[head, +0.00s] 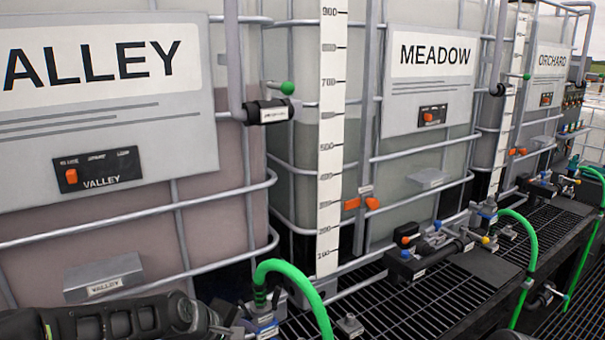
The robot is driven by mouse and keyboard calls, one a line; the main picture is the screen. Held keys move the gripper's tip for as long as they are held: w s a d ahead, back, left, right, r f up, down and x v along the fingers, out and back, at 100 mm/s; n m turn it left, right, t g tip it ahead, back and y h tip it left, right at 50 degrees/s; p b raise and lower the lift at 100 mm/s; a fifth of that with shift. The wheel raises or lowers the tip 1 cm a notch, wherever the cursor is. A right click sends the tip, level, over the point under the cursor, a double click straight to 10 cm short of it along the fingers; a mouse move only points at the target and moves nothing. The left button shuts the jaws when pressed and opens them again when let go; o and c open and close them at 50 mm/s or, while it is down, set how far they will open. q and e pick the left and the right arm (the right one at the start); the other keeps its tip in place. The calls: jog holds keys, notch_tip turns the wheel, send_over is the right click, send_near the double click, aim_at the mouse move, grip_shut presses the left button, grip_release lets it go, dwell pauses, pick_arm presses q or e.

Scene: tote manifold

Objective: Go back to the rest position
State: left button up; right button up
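My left arm comes in along the bottom left edge, and my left gripper (238,327) is at its end, low in front of the VALLEY tote (110,215). It is close to a valve fitting with a blue tag (264,327) and a green hose (300,280). I cannot tell whether it touches the fitting, or whether its fingers are open or shut. My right gripper is not in view.
The MEADOW tote (405,165) and ORCHARD tote (538,110) stand in caged frames to the right. Valves with orange and blue handles (408,238) and a second green hose (530,245) sit along the black grating (400,310). A white level scale (330,150) stands between totes.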

pick_arm(q)
jog(key=s+f+m, duration=0.2)
jog(key=f, duration=0.5)
jog(key=s+d+f+m+g, duration=0.1)
jog(key=s+f+m, duration=0.2)
jog(key=f, duration=0.4)
jog(key=s+d+f+m+b, duration=0.1)
jog(key=s+f+m, duration=0.1)
jog(key=f, duration=0.5)
jog(key=shift+s+d+f+m+g+y, duration=0.3)
jog(key=shift+s+m, duration=0.1)
jog(key=shift+m, duration=0.1)
jog(key=s+d+f+m+g+b, duration=0.1)
jog(key=s+f+g, duration=0.1)
jog(key=s+f, duration=0.6)
jog(key=s+d+f+m+g, duration=0.1)
jog(key=s+f+g, duration=0.1)
jog(key=s+f, duration=0.6)
jog(key=s, duration=0.6)
jog(key=shift+d+g+b, duration=0.2)
jog(key=shift+g+b, duration=0.1)
jog(key=shift+b, duration=0.05)
